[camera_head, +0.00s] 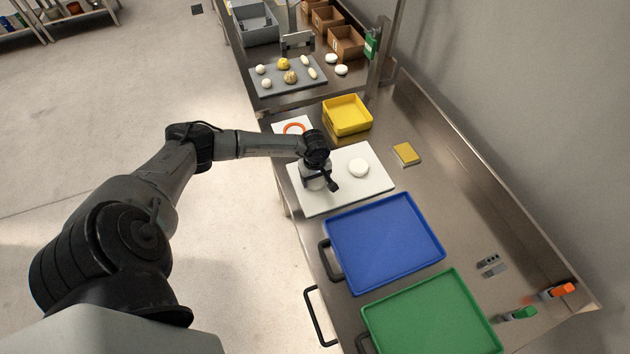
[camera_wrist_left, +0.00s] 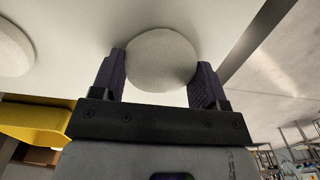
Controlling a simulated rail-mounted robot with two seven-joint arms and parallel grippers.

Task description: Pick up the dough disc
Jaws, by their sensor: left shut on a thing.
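A pale round dough disc (camera_wrist_left: 160,60) sits between the two dark fingers of my left gripper (camera_wrist_left: 162,80) in the left wrist view, and the gripper is shut on it. In the head view my left gripper (camera_head: 326,186) is low over the left part of the white board (camera_head: 345,199), and it hides this disc. A second white disc (camera_head: 358,168) lies on the board to the right of the gripper. It also shows at the left edge of the left wrist view (camera_wrist_left: 12,50). My right gripper is in neither view.
A blue tray (camera_head: 385,240) and a green tray (camera_head: 430,318) lie in front of the board. A yellow bin (camera_head: 347,115) stands behind it. A yellow sponge-like block (camera_head: 406,153) is to the right. A grey tray (camera_head: 262,90) with several dough pieces is farther back.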

